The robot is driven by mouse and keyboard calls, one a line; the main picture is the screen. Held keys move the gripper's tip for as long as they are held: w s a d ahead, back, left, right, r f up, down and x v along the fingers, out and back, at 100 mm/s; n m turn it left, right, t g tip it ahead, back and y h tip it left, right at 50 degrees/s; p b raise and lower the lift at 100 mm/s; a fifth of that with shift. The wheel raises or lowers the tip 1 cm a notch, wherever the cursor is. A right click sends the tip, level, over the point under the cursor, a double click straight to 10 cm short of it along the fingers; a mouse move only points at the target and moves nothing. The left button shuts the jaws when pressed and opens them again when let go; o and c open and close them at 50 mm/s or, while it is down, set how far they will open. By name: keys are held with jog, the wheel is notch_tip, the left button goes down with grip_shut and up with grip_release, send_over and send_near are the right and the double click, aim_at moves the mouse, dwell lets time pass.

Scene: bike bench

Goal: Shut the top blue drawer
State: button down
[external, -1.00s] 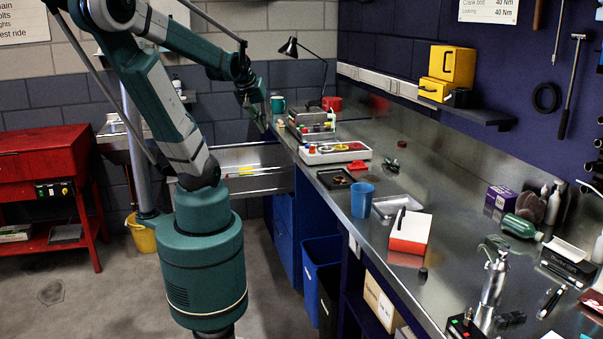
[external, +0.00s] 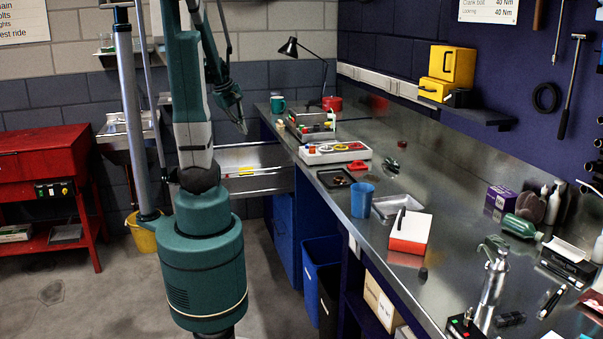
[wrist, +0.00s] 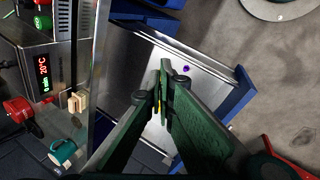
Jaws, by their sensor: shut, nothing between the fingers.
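The top blue drawer (external: 268,181) stands pulled out to the left from the bench's far end; its long metal side shows, and my arm hides part of its outer end. In the wrist view its blue front (wrist: 238,94) and bare metal floor (wrist: 205,84) show, with a small purple item (wrist: 187,69) inside. My gripper (external: 243,130) is shut and empty, above the drawer in the external view. In the wrist view the closed fingertips (wrist: 163,88) overlap the drawer interior, between the bench edge and the blue front. Something yellow is partly hidden behind the fingers.
The steel bench top (external: 345,228) lies right of the drawer. Near its far end stand a device with a display (wrist: 42,75), a red mug (wrist: 18,110) and a teal mug (wrist: 62,151). A blue bin (external: 322,262) stands below. Open floor (wrist: 285,75) lies beyond the drawer front.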

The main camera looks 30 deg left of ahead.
jog(key=s+a+f+n+h, duration=0.1)
jog(key=s+a+f+n, duration=0.3)
jog(key=a, duration=0.7)
jog(key=s+a+f+n+t+h+b, duration=0.1)
jog(key=s+a+f+n, duration=0.3)
jog(key=a+f, duration=0.5)
jog(key=s+a+f+n+t+h, duration=0.1)
jog(key=s+a+f+n, duration=0.3)
jog(key=a, duration=1)
notch_tip(320, 180, down, 2)
jog(key=shift+s+f+n+h, duration=0.15)
jog(key=shift+f+n+h, duration=0.05)
jog(key=shift+n+h, duration=0.6)
jog(key=w+d+r+b+x, duration=0.1)
jog(key=b+x, duration=0.3)
jog(key=x, duration=0.8)
jog(key=shift+w+d+r, duration=0.25)
jog(key=shift+w+d, duration=0.05)
jog(key=shift+w, duration=0.3)
jog(key=shift+w+d, duration=0.1)
